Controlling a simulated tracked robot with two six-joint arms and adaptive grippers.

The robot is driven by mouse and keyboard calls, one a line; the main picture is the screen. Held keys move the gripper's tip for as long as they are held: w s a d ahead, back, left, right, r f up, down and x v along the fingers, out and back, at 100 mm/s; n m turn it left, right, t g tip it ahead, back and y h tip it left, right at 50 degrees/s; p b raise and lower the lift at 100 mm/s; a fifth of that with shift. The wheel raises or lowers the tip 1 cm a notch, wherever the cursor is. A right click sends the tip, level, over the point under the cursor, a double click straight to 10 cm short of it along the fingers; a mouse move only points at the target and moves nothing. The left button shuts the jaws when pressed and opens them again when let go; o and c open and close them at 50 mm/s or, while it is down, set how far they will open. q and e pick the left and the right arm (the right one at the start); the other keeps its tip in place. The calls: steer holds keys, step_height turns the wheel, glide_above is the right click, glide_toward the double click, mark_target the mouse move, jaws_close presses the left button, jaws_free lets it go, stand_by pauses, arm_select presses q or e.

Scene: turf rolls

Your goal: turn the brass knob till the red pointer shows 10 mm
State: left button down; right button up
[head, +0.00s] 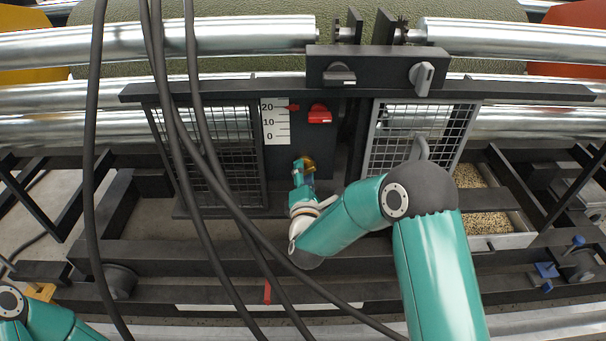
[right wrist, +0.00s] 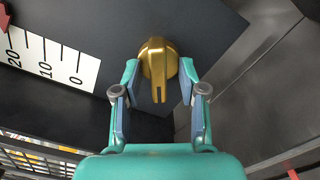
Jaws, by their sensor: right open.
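The brass knob (head: 309,162) sits on the dark panel below the scale in the head view. In the right wrist view the knob (right wrist: 157,62) shows large, its grip bar pointing down the picture. My right gripper (head: 304,174) is open at the knob, with one finger on each side of it; I cannot tell whether either touches. The white scale (head: 275,123) is marked 20, 10 and 0. The red pointer (head: 293,107) stands at about 20, and its tip also shows in the right wrist view (right wrist: 4,19). My left gripper is out of view.
Mesh guards (head: 212,150) flank the panel. Dark cables (head: 196,160) hang across the left. A tray of granules (head: 487,222) is at the right.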

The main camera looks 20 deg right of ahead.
steer(key=shift+c, duration=0.2)
jaws_close()
steer(key=shift+f, duration=0.1)
